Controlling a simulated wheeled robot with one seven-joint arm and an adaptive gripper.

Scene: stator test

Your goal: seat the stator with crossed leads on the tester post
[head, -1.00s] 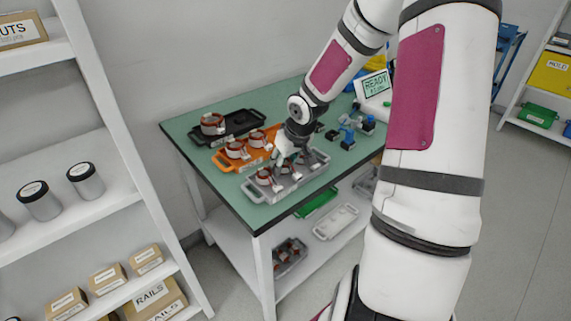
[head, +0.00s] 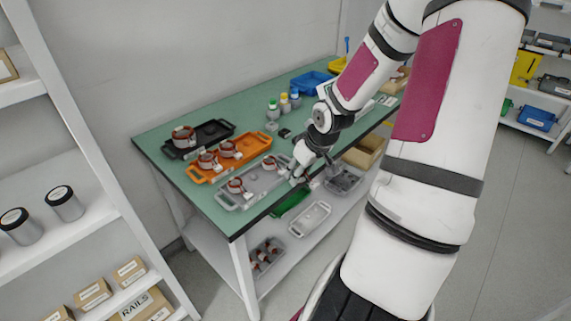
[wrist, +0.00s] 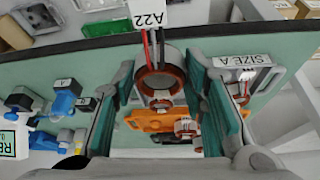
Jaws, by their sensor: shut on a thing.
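My gripper (head: 299,176) is over the right end of the grey tray (head: 226,203) in the head view. In the wrist view its two fingers are shut on a copper-wound stator (wrist: 179,75). The held stator's red and black leads run up to a white tag (wrist: 148,16) reading A22. I cannot tell whether these leads cross. In the wrist view the tester screen (wrist: 9,143) is at the left edge, with blue fixture parts (wrist: 66,97) beside it. The tester post cannot be clearly picked out. In the head view my arm covers much of the tester area.
The grey tray holds stators (head: 235,187) (head: 268,163). An orange tray (head: 196,176) and a black tray (head: 170,152) behind it also hold stators. Small bottles (head: 273,111) and a blue bin (head: 310,82) stand farther back. White shelving (head: 85,125) is at left.

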